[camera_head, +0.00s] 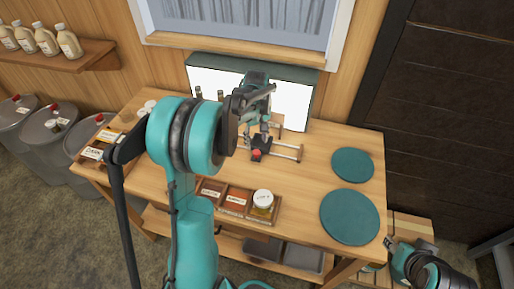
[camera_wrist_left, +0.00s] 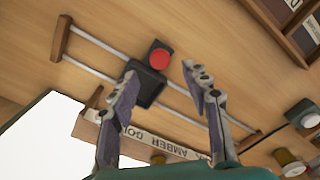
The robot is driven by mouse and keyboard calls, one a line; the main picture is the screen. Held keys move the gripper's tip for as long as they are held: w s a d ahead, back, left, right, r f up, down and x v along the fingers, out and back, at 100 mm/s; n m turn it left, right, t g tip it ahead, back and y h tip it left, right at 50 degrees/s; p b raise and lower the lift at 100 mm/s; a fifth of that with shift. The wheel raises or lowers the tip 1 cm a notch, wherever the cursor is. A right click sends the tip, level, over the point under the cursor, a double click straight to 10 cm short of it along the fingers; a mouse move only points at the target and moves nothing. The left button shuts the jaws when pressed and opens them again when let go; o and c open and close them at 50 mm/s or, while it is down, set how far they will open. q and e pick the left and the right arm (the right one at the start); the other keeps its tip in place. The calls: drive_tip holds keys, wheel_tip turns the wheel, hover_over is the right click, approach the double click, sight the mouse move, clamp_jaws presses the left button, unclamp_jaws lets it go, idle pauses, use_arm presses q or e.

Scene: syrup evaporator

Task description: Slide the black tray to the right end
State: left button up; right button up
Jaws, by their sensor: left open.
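Contact cannot be told. My right gripper (camera_head: 393,244) is low at the right, its fingers unclear.
A white lit panel (camera_head: 292,98) stands behind the rails, with a lettered wooden strip (camera_wrist_left: 150,136) along them. A divided wooden box (camera_head: 232,212) and a white-lidded jar (camera_head: 263,199) sit in front. Two green round mats (camera_head: 350,218) lie on the right.

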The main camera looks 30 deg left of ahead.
sight(256, 152)
use_arm(q)
wheel_tip(256, 152, down, 6)
drive_tip(key=shift+b, duration=0.6)
